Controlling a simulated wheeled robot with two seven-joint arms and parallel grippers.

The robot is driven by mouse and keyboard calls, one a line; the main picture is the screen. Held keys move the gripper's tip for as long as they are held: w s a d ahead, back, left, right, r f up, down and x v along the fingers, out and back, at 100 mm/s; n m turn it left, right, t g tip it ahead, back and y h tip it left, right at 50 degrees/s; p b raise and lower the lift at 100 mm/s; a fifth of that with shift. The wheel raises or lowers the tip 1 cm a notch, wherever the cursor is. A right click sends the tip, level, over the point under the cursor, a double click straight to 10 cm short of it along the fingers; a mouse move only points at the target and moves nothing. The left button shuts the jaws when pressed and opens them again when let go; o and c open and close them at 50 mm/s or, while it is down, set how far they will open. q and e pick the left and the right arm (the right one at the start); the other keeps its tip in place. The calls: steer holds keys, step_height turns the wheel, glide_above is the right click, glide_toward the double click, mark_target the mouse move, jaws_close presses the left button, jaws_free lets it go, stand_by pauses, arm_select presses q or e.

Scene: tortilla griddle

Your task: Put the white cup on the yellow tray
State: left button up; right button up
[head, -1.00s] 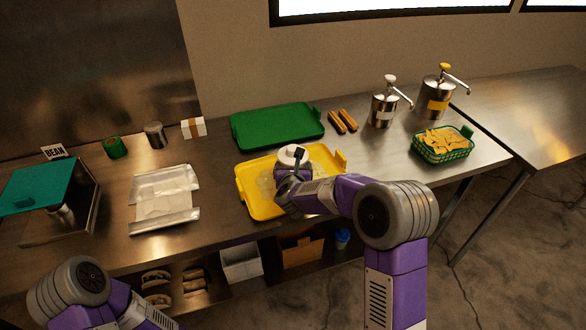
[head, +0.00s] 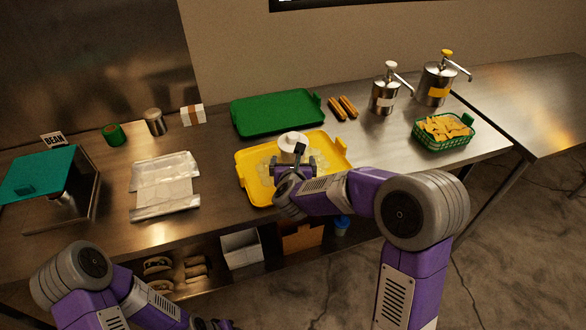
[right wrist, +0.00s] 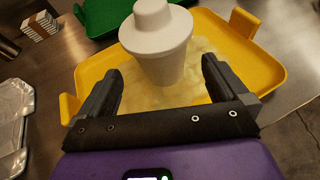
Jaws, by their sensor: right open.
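The white cup (head: 293,142) with a lid stands upright on the yellow tray (head: 255,190), near its middle. It also shows in the right wrist view (right wrist: 157,45). My right gripper (head: 293,165) is open just in front of the cup. In the right wrist view its two fingers (right wrist: 165,90) are apart, with the cup beyond and between them, and I see no finger touching it. The tray's yellow rim also shows in the right wrist view (right wrist: 265,70). Of my left arm only the lower part shows at the bottom left; its gripper's jaws are not clear there.
A green tray (head: 277,113) lies behind the yellow one. Two pump dispensers (head: 385,95) and a green basket of chips (head: 443,132) stand to the right. Foil sheets (head: 165,187) lie to the left. The counter right of the yellow tray is mostly clear.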

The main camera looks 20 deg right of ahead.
steer(key=v, duration=0.5)
steer(key=shift+s, duration=0.15)
stand_by(0.3)
